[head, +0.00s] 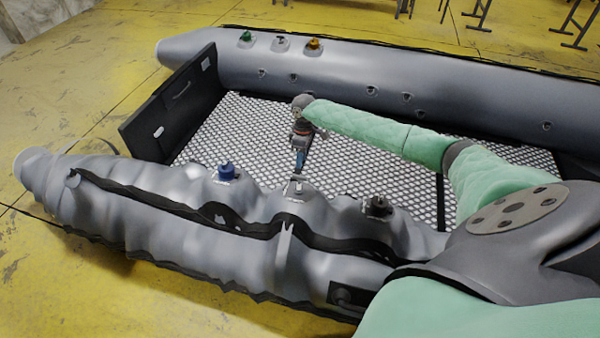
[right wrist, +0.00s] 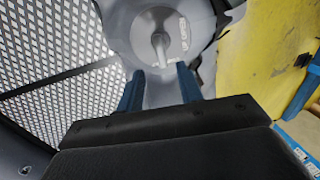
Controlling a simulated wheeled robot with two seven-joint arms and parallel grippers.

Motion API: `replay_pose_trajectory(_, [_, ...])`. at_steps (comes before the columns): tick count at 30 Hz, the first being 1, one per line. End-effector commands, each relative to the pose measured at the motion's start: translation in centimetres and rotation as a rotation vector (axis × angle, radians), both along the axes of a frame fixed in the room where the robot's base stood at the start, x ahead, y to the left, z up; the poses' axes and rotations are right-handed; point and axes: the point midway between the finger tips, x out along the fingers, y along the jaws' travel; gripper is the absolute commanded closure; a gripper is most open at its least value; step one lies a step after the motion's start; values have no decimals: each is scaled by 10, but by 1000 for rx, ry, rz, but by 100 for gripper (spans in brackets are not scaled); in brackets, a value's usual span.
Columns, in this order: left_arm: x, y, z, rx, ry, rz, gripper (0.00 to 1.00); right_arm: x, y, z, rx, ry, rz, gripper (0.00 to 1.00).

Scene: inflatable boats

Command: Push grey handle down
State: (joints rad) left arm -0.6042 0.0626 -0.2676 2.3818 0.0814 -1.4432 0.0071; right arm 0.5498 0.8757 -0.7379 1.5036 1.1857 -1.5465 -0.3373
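The grey handle (head: 297,180) sits on a valve on the near tube of the grey inflatable boat (head: 250,255), between a blue and a black valve. In the right wrist view the grey handle (right wrist: 160,50) is a slim lever on a round pale base. My right gripper (head: 300,168) points down just above it. In the right wrist view its two blue fingers (right wrist: 159,82) are apart, with nothing held between them. The handle shows beyond the fingertips, in line with the gap; I cannot tell whether they touch. My left gripper is not in view.
A blue valve (head: 226,171) stands to the left and a black valve (head: 378,206) to the right on the near tube. Green (head: 246,37), grey (head: 281,42) and orange (head: 314,43) valves sit on the far tube. The near tube looks wrinkled. The patterned boat floor (head: 235,125) is clear.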

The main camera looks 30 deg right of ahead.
Motion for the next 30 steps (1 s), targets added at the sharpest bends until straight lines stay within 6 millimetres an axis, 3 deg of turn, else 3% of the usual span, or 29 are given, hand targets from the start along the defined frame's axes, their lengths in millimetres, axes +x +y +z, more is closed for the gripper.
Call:
replay_pose_trajectory(12, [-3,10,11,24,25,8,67,-8,10,-55,1,1,1,64])
replay_pose_trajectory(26, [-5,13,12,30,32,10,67,-9,11,-67,0,0,1,64])
replay_pose_trajectory(30, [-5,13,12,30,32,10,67,-10,11,-67,-1,-1,1,91])
